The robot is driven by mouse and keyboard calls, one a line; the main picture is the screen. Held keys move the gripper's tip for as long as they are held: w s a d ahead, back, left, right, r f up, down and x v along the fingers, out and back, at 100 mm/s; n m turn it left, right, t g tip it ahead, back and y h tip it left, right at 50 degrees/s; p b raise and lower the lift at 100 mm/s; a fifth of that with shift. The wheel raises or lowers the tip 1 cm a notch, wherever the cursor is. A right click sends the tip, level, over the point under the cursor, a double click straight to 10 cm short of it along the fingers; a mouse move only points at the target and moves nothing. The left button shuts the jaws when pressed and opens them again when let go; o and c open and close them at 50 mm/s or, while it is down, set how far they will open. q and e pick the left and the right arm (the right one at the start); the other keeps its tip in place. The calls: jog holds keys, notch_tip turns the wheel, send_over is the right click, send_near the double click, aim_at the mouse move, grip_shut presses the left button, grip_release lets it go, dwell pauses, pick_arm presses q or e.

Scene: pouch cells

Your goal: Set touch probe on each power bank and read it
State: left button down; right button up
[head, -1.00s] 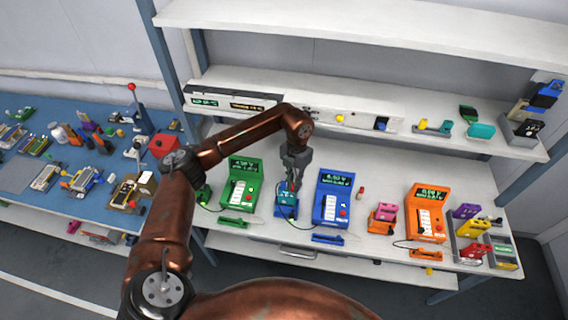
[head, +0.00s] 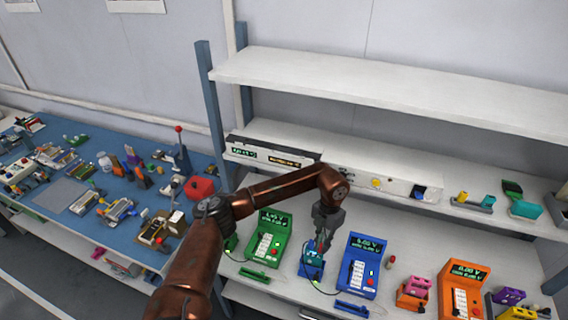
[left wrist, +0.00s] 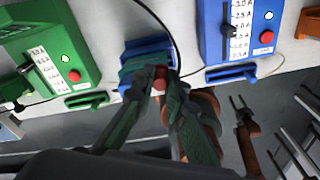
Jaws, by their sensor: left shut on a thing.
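My left gripper (head: 320,246) points down over a small blue holder (head: 311,267) between the green tester (head: 266,240) and the blue tester (head: 361,265). In the left wrist view its dark green fingers (left wrist: 163,80) are shut on a small red-topped piece (left wrist: 159,84), probably the touch probe, mostly hidden by the fingers. A teal power bank (head: 313,257) appears to sit in the blue holder; whether the probe touches it is hidden. An orange tester (head: 466,290) stands to the right. My right gripper (left wrist: 239,101) shows low in the left wrist view, prongs apart, empty.
A blue bench (head: 60,195) with several tools is at the left. A shelf (head: 400,100) overhangs the white worktop. Thin cables run from the testers. Purple and yellow packs (head: 508,297) stand at the far right.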

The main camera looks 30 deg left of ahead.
pick_arm(q)
jog(key=shift+w+a+r+p, duration=0.15)
jog(key=shift+r+p, duration=0.6)
jog(key=shift+r, duration=0.75)
jog(key=shift+w+r+p, duration=0.25)
jog(key=shift+r+p, duration=0.5)
jog(key=shift+r, duration=0.75)
